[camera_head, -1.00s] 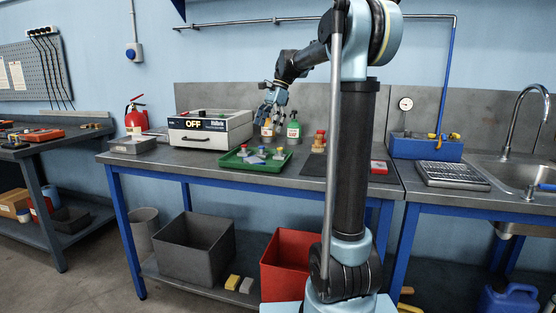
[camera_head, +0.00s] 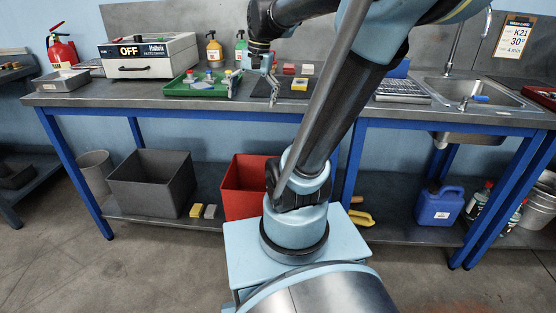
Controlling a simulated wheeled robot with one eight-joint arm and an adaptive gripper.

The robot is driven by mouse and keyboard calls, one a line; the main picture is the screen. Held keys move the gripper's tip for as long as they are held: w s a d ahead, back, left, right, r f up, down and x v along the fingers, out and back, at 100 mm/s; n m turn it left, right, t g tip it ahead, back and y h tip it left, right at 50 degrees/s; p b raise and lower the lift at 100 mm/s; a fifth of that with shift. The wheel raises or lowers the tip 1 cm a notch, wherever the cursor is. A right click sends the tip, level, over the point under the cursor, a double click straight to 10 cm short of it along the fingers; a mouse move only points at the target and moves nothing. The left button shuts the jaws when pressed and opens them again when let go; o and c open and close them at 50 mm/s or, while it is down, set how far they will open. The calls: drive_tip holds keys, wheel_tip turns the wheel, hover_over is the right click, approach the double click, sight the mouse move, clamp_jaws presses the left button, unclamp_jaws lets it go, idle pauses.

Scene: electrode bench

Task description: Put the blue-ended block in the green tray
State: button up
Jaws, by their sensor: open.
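The green tray (camera_head: 185,94) lies on the workbench, left of my gripper. Several small pieces with red, blue and pale parts lie in it. My gripper (camera_head: 272,92) is open and hangs low over the bench, just right of the tray, pointing down. I see no object held in it.
A white box marked OFF (camera_head: 150,58) and a grey metal tray (camera_head: 62,81) stand left of the green tray. Bottles (camera_head: 213,50) stand behind it. A sink (camera_head: 470,92) is at right. Grey (camera_head: 150,183) and red (camera_head: 243,188) bins sit on the lower shelf.

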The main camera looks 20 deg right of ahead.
drive_tip(key=s+d+f+n+h, duration=0.1)
drive_tip(key=s+d+f+n, duration=0.1)
drive_tip(key=s+f, duration=0.4)
drive_tip(key=s+d+f+n+t, duration=0.1)
drive_tip(key=s+d+f+n, duration=0.2)
drive_tip(key=s+f, duration=0.3)
wheel_tip(320, 180, down, 4)
drive_tip(key=shift+s+d+n+t+h, duration=0.25)
drive_tip(key=shift+s+n+t+h, duration=0.05)
drive_tip(key=shift+s+h, duration=0.1)
idle(0.4)
